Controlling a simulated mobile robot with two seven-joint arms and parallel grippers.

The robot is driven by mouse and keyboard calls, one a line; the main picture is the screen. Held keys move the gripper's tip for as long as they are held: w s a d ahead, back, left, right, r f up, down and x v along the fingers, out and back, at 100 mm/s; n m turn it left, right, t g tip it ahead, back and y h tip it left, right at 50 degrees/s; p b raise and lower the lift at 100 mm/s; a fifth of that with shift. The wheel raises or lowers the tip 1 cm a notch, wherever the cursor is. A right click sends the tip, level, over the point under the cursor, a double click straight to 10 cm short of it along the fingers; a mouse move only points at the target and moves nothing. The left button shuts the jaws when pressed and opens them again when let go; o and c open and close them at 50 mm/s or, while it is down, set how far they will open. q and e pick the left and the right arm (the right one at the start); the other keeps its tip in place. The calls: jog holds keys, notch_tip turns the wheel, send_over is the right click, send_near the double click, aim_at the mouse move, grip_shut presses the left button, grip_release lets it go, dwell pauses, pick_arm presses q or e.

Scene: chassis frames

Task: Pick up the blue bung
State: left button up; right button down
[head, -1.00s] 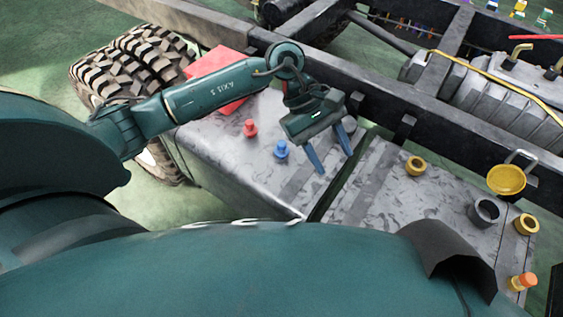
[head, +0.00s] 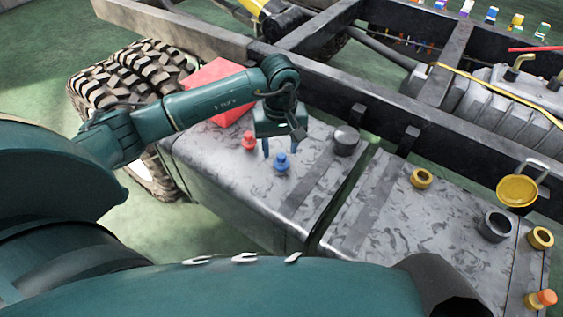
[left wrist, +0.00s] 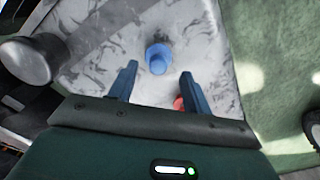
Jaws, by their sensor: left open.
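The blue bung (head: 282,162) stands upright on the grey marbled tank top, right of the red bung (head: 249,141). In the left wrist view the blue bung (left wrist: 157,58) is ahead of the fingertips, roughly between their lines and not touched. My left gripper (head: 279,149) is open and empty, just behind the blue bung in the head view, with its blue fingers pointing down; it also shows in the left wrist view (left wrist: 159,72). The red bung (left wrist: 179,103) is partly hidden by a finger there. My right gripper is not in view.
A dark grey cap (head: 346,140) sits on the tank to the right. A red box (head: 219,84) lies behind my left arm. The black frame rail (head: 370,112) runs behind.

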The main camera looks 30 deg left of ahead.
aim_at(282, 156)
pick_arm(q)
jog(key=f, duration=0.4)
jog(key=shift+s+d+f, duration=0.1)
jog(key=shift+d+f, duration=0.05)
jog(key=shift+d, duration=0.1)
jog(key=shift+c, duration=0.2)
